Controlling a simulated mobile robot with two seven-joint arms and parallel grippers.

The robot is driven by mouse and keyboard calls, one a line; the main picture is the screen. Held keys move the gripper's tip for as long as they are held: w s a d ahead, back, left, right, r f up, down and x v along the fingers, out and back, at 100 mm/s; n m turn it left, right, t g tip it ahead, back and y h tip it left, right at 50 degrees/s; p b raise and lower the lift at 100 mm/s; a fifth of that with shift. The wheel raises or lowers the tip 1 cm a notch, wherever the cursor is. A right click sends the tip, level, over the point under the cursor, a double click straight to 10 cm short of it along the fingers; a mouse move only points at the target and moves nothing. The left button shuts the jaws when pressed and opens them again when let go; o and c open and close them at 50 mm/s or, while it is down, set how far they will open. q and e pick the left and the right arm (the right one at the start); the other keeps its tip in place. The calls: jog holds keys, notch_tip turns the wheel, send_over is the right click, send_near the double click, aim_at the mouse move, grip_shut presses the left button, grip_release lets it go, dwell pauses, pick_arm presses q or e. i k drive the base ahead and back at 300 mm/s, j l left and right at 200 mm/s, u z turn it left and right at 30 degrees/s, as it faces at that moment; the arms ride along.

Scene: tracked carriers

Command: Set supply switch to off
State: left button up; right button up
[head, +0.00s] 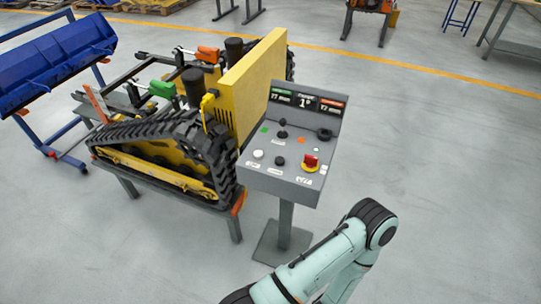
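A grey control console (262,180) stands on a post. A black knob (282,133) and a black round part (325,134) sit higher up. Neither gripper shows; part of my pale green arm is at the lower right, apart from the console.
A yellow tracked carrier (150,170) on a stand is close to the console's left. The console's foot plate (282,246) rests on the floor. Grey floor (440,160) on the right is clear.

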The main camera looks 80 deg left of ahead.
aim_at(310, 161)
jog(key=u, duration=1.8)
